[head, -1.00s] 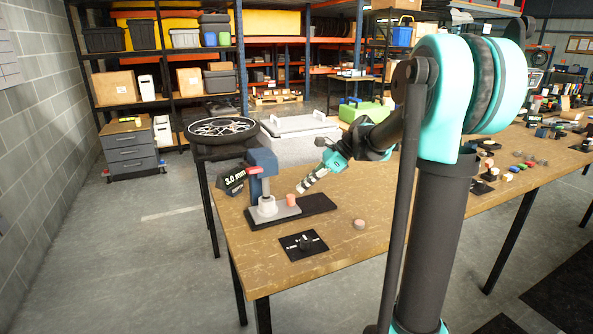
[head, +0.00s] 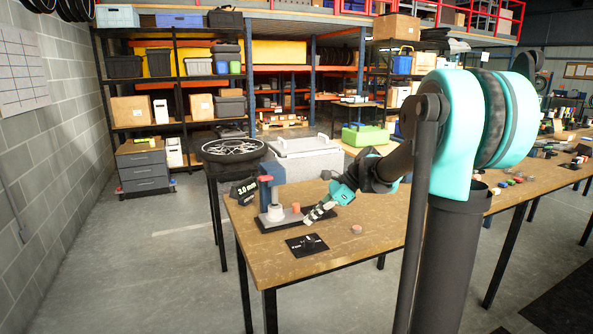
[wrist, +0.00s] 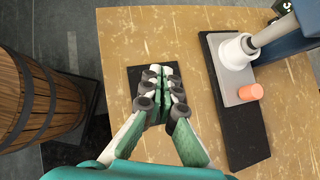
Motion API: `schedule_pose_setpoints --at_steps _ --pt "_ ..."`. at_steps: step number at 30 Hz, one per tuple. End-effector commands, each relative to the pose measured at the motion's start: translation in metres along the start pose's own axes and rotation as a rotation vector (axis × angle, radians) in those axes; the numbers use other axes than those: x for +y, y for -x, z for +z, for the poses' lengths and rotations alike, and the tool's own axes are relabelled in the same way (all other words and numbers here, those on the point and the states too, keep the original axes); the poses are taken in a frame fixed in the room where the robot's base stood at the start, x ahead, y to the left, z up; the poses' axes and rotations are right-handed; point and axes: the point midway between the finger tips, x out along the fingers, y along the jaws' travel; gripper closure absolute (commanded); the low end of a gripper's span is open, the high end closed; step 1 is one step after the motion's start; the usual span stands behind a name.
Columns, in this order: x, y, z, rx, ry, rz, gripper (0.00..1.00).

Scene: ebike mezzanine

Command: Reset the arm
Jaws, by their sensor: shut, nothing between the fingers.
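My gripper (head: 318,216) is at the end of my teal and dark arm, above the wooden workbench (head: 360,240) in the head view. In the wrist view my gripper (wrist: 165,82) has its fingers together, with nothing between them. It is above a small black mat (wrist: 140,78) on the bench, which it partly hides. In the head view this black mat (head: 307,245) lies near the bench's front edge with a small dark item on it.
A press-like fixture (head: 273,205) with a red top stands on a dark base beside my gripper. An orange cylinder (wrist: 251,92) stands on its plate. A small reddish disc (head: 356,229) lies on the bench. A wooden barrel (wrist: 35,95) shows at left in the wrist view.

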Motion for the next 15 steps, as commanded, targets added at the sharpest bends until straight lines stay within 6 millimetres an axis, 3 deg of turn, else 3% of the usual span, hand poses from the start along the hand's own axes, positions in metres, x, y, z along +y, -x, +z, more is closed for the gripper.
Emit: schedule_pose_setpoints --at_steps 8,15 --pt "0.030 -0.008 -0.023 0.096 0.180 -0.025 1.00" --pt "0.073 -0.017 -0.060 0.247 0.452 -0.032 1.00"
